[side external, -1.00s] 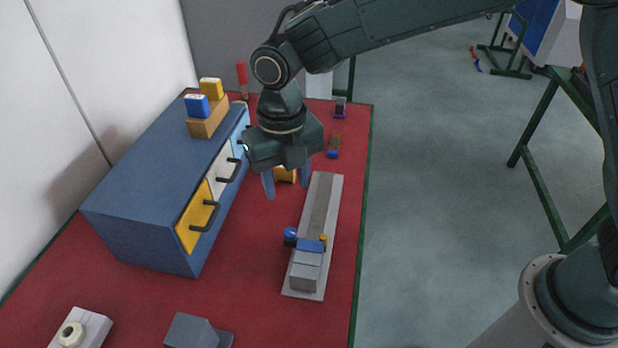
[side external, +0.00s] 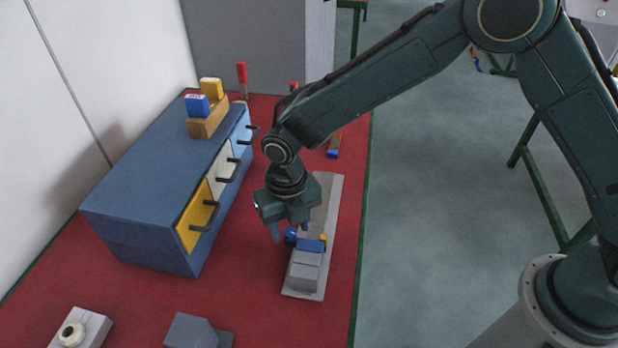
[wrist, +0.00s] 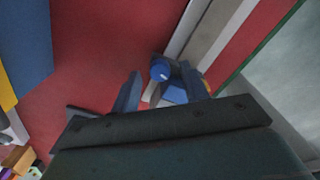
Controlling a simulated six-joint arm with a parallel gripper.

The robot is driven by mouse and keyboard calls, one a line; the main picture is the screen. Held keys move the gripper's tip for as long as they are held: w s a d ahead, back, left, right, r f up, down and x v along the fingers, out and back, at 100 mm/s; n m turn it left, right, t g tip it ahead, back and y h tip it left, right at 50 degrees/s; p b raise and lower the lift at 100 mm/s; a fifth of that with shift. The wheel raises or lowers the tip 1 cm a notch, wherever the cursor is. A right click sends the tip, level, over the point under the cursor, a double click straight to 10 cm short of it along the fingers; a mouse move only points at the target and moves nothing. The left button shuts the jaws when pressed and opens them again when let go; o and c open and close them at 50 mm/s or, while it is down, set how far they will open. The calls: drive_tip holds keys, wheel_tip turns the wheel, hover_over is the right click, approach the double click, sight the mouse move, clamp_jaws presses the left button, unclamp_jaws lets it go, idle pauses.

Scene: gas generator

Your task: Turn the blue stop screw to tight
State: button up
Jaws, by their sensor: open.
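The blue stop screw (side external: 291,236) has a round knob and sits on the left side of a blue block (side external: 311,246) on a long grey rail (side external: 327,205). My gripper (side external: 291,232) is just above and around the screw, pointing down. In the wrist view, my gripper (wrist: 164,84) is open, and the blue knob (wrist: 160,70) shows between and just beyond its two fingers. The blue block (wrist: 174,95) lies beside the right finger and is partly hidden by it. I cannot tell whether a finger touches the knob.
A blue cabinet (side external: 150,170) with yellow, white and light blue drawers stands left, its black handles (side external: 205,216) sticking out. A grey block (side external: 305,273) sits on the rail's near end. A grey part (side external: 190,331) and a white one (side external: 80,328) lie at the front. Red mat is clear between.

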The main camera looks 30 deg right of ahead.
drive_tip(key=shift+f, duration=0.25)
drive_tip(key=shift+c, duration=0.5)
clamp_jaws()
drive_tip(key=shift+m, duration=1.6)
drive_tip(key=shift+o, duration=0.5)
unclamp_jaws()
